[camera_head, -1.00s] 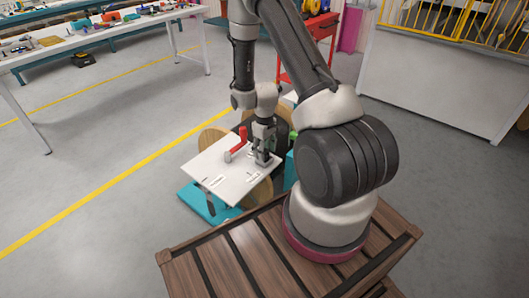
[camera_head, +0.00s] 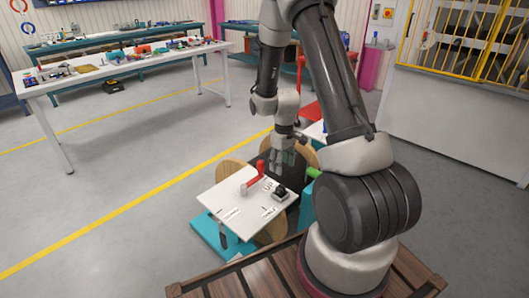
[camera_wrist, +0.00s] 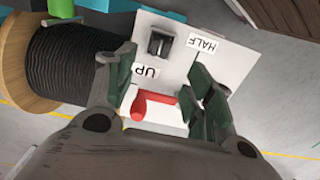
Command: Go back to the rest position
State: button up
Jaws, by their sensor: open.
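My gripper (camera_head: 283,158) is in the air above the white panel (camera_head: 228,203), open and empty. In the wrist view its two fingers (camera_wrist: 165,88) stand apart, with the panel (camera_wrist: 225,65) below and beyond them. On the panel are a red lever (camera_head: 256,176) and a small black switch (camera_head: 280,193). In the wrist view the red lever (camera_wrist: 155,100) shows between the fingers in the picture, and the black switch (camera_wrist: 160,43) is beyond them near labels "UP" and "HALF". I see no contact between the fingers and either control.
A cable reel (camera_wrist: 50,65) with black cable stands beside the panel; in the head view it is partly hidden behind my arm. A teal base (camera_head: 215,238) is under the panel. A white workbench (camera_head: 130,65) stands at the back left. Open grey floor (camera_head: 100,190) lies left.

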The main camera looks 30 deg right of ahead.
jog(key=s+m+g, duration=0.2)
jog(key=s, duration=0.4)
jog(key=s+a+r+t, duration=0.1)
jog(key=s+r+t, duration=0.1)
jog(key=s+r, duration=0.4)
jog(key=s+a+r+m+t, duration=0.1)
jog(key=s+r, duration=0.4)
jog(key=r, duration=1.1)
jog(key=s+a+r+m+t, duration=0.1)
jog(key=s+a+r+t, duration=0.2)
jog(key=s+r, duration=0.3)
jog(key=w+v, duration=0.1)
jog(key=v, duration=0.4)
jog(key=shift+r, duration=0.25)
